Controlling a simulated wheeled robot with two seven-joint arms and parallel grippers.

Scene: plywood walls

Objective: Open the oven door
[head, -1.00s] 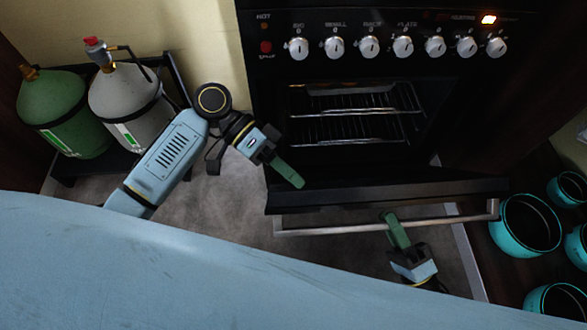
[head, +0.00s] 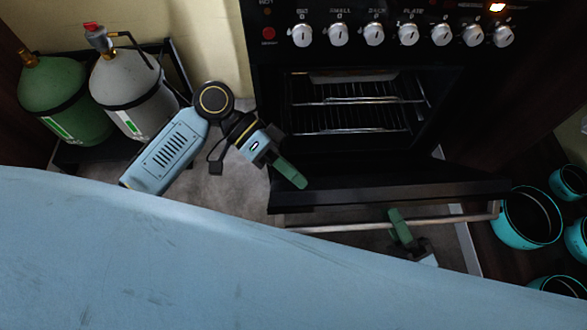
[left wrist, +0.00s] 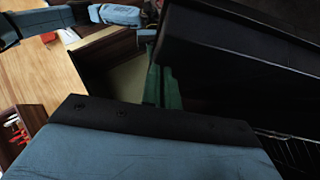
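The black oven (head: 447,105) has its door (head: 390,193) partly open, tilted down and outward, with wire racks showing inside. A metal handle bar (head: 455,220) runs along the door's outer face. My left gripper (head: 291,173) is at the door's left end, on the inner side near the top edge; contact is unclear. Its green fingers look together, also in the left wrist view (left wrist: 165,88), with nothing seen between them. My right gripper (head: 400,226) is at the handle, its green fingers overlapping the bar. Its wrist is mostly hidden, and its grip is unclear.
A green gas cylinder (head: 65,100) and a grey one (head: 130,90) stand in a dark rack at the left. Turquoise pots (head: 530,218) stand at the right, close to the door's right end. Grey floor shows left of the oven.

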